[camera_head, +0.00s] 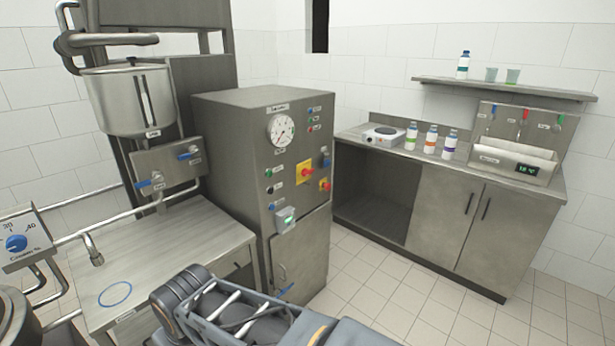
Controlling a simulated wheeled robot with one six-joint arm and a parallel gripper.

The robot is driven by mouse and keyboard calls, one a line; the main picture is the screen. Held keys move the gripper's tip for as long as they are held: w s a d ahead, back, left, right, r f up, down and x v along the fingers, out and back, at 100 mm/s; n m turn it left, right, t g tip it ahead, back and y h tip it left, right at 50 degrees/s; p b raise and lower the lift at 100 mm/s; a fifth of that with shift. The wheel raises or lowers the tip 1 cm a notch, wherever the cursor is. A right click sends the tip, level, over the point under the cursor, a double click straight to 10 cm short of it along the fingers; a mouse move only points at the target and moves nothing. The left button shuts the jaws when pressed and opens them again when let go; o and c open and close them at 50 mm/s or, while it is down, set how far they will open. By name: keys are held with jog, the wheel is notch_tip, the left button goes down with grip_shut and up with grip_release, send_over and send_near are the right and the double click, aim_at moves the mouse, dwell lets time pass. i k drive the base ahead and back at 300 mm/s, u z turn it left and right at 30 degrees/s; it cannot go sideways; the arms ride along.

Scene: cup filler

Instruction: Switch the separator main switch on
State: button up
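The grey steel cabinet (240,190) with a round dial gauge (282,131) stands in the middle; its top label is too small to read surely. On its front, a red rotary knob on a yellow plate (305,172) looks like the main switch; its setting is too small to tell. A smaller red and yellow button (325,185) sits to its right. Nothing of mine covers the panel. Links of my arm cross the bottom of the view, well in front of and below the panel. My gripper does not show.
A steel table (180,255) with a blue ring mark adjoins the cabinet at left, below a hanging vessel (128,100). Pipes and a blue dial box (25,240) are at far left. A counter (500,183) with bottles stands right. Tiled floor (400,300) is free in front.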

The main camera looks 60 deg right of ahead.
aim_at(306, 172)
jog(key=k, duration=0.1)
jog(key=z, duration=1.25)
jog(key=i, duration=1.3)
jog(key=z, duration=0.45)
